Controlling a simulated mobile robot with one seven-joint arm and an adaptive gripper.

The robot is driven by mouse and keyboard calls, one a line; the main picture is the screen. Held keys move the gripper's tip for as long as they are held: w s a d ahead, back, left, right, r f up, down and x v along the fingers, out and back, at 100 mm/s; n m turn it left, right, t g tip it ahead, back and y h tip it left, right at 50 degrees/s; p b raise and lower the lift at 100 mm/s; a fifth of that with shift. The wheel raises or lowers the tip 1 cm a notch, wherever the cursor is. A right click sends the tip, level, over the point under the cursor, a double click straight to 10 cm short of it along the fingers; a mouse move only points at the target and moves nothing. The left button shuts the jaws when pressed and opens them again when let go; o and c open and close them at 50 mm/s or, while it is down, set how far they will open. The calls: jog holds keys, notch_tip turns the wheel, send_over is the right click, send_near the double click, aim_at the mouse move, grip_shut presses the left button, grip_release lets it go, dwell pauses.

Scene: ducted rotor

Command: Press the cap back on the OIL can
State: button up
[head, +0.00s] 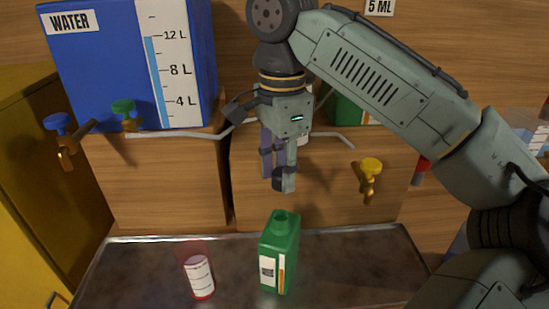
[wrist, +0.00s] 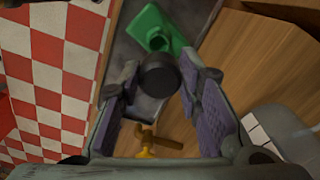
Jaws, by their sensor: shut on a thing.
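The green can (head: 279,254) stands upright on the metal tray, its round neck open and bare on top. Its label is too small to read. In the wrist view the can (wrist: 182,42) and its open neck show just beyond the cap. My gripper (head: 282,176) points down above the can, clear of its neck. It is shut on a black round cap (wrist: 157,76), held between the fingertips. In the head view the cap (head: 277,181) is partly hidden by a finger.
A clear cup with red edges (head: 200,276) stands left of the can on the tray (head: 130,270). A blue WATER tank (head: 110,70) stands behind on a wooden block. Several taps stick out, including a yellow one (head: 370,172) to the right. A yellow cabinet (head: 28,180) is at left.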

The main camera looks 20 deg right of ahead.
aim_at(279, 216)
jog(key=shift+s+f, duration=0.25)
jog(key=shift+f, duration=0.45)
notch_tip(279, 216, down, 5)
jog(key=b, duration=0.4)
jog(key=shift+w+r, duration=0.1)
jog(key=shift+a, duration=0.2)
jog(key=shift+f+p, duration=0.3)
jog(key=shift+p, duration=0.6)
dwell(1.7)
jog(key=o, duration=0.8)
jog(key=shift+o, duration=0.5)
